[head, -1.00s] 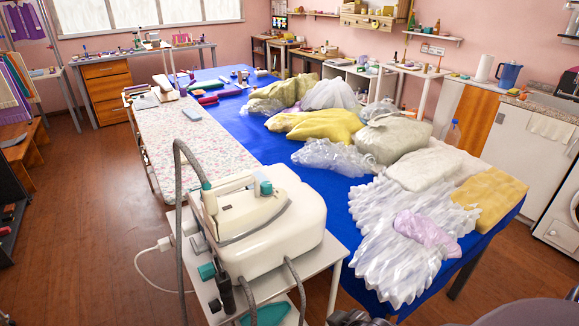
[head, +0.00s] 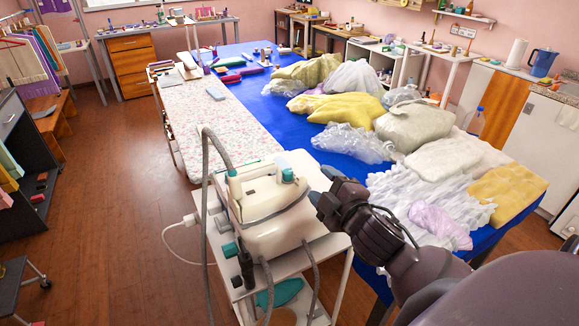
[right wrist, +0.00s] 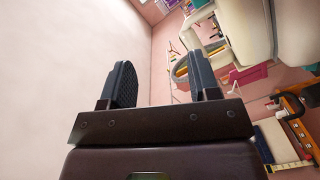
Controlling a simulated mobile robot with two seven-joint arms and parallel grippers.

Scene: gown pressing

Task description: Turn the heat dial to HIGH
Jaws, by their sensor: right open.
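The cream and white steam station (head: 275,228) stands on a small white cart, with an iron (head: 262,190) on top. A teal knob (head: 229,249) shows low on its left front, and a teal cap (head: 287,174) on top. I cannot tell which part is the heat dial, and no HIGH marking is readable. My right gripper (head: 323,186) is beside the station's upper right side, apart from the teal knob. In the right wrist view its two fingers (right wrist: 160,86) are spread with nothing between them. My left gripper is not in view.
The white cart (head: 325,248) holds the station, with grey hoses (head: 206,230) rising at its left. The blue table (head: 282,118) behind carries heaped garments, including a yellow one (head: 343,110). A floral ironing board (head: 205,120) lies left of it. The wooden floor at left is open.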

